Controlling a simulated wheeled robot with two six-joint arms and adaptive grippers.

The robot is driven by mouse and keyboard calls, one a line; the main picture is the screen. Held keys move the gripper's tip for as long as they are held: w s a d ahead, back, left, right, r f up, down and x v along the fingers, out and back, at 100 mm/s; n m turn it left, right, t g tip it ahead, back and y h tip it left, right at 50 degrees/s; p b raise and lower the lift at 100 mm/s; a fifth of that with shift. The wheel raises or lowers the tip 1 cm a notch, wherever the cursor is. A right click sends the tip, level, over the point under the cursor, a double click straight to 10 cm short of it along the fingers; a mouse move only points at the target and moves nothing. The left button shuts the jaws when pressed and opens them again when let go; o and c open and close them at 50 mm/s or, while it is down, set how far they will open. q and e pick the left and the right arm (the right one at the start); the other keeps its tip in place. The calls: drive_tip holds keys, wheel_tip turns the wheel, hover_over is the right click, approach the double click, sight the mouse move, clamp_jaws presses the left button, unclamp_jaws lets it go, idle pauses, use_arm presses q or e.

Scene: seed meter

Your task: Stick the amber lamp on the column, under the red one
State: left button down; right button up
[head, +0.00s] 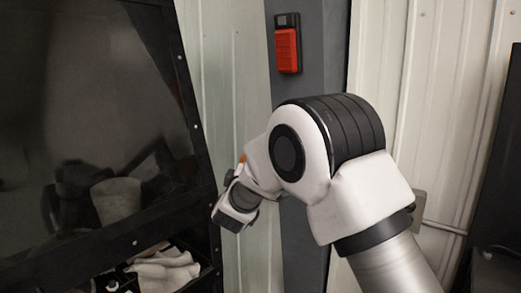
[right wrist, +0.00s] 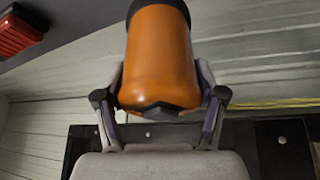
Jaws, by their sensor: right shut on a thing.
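The red lamp (head: 287,50) is fixed upright on the dark grey column (head: 312,30), near the top of the head view. It also shows at the upper left of the right wrist view (right wrist: 18,32). My right gripper (right wrist: 163,100) is shut on the amber lamp (right wrist: 160,50), an orange cylinder with a dark end. In the head view only a small orange bit of the amber lamp (head: 241,160) shows past my right wrist, left of the column and lower than the red lamp. My right arm hides part of the column below the red lamp. My left gripper is not in view.
A large dark framed panel (head: 90,90) stands at the left, with a shelf holding white cloth-like items (head: 165,272) below it. Pale corrugated wall (head: 430,90) lies behind the column. A grey box with a conduit (head: 420,203) is on the wall at right.

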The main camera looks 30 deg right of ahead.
drive_tip(key=shift+m+g+h, duration=0.3)
drive_tip(key=shift+h, duration=0.6)
drive_tip(key=r, duration=0.1)
drive_tip(key=s+r, duration=0.1)
drive_tip(key=r, duration=0.2)
drive_tip(key=shift+s+d+r, duration=0.3)
drive_tip(key=shift+s+d, duration=0.05)
drive_tip(key=shift+d+r, duration=0.1)
drive_tip(key=shift+w+d, duration=0.2)
drive_tip(key=shift+d, duration=0.15)
drive_tip(key=d, duration=0.1)
drive_tip(key=w+d, duration=0.1)
drive_tip(key=d, duration=0.1)
drive_tip(key=w+d+b, duration=0.1)
drive_tip(key=d, duration=0.1)
drive_tip(key=shift+w+d+r, duration=0.15)
drive_tip(key=shift+d+r, duration=0.05)
drive_tip(key=shift+r, duration=0.05)
drive_tip(key=shift+w+d, duration=0.4)
drive_tip(key=shift+d, duration=0.35)
drive_tip(key=shift+a+r, duration=0.1)
drive_tip(key=shift+d, duration=0.25)
